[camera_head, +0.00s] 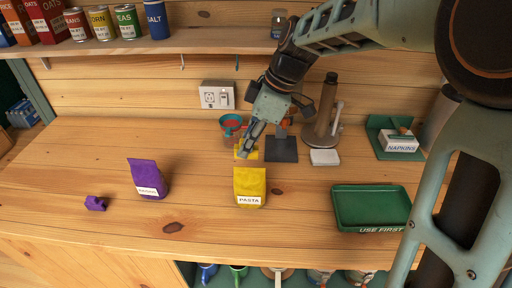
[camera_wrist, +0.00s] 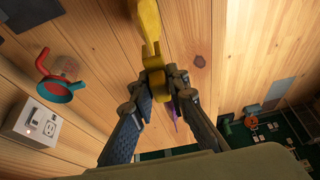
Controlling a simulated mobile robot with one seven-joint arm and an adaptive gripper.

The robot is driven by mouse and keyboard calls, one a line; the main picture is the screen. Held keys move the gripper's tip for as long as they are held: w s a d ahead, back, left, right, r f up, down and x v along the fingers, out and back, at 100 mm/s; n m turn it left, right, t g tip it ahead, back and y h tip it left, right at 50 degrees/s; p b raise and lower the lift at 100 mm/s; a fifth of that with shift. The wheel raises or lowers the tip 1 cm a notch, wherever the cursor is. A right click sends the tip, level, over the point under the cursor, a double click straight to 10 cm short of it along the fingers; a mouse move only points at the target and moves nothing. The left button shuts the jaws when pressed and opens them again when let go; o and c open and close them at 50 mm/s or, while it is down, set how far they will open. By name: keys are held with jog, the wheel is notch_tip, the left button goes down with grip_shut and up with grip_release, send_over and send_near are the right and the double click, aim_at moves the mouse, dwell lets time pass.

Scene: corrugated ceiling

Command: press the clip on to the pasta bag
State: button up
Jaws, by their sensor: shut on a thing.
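The yellow pasta bag (camera_head: 249,188) stands upright on the wooden counter, its label facing the head camera. My gripper (camera_head: 245,150) is behind and above the bag's top, pointing down. It is shut on a yellow clip (camera_head: 250,156), which shows between the fingertips in the wrist view (camera_wrist: 151,35). In the head view the clip appears just above the bag's top edge, apart from it. My fingers hide part of the clip.
A purple bag (camera_head: 148,179) and a purple clip (camera_head: 95,203) are on the left. A green tray (camera_head: 371,208) lies on the right. A red and teal cup (camera_head: 232,130), a dark mat (camera_head: 282,149) and a brown stand (camera_head: 325,115) are behind. The counter beside the pasta bag is clear.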

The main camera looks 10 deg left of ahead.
jog(key=shift+w+d+r, duration=0.1)
jog(key=shift+w+d, duration=0.15)
jog(key=shift+w, duration=0.2)
jog(key=shift+f+b, duration=2.45)
jog(key=shift+f, duration=0.85)
jog(key=shift+f+b, duration=0.4)
jog(key=shift+b, duration=0.15)
dwell(0.5)
jog(key=o, duration=1.4)
jog(key=shift+r+p, duration=2.4)
jog(key=shift+r, duration=1.1)
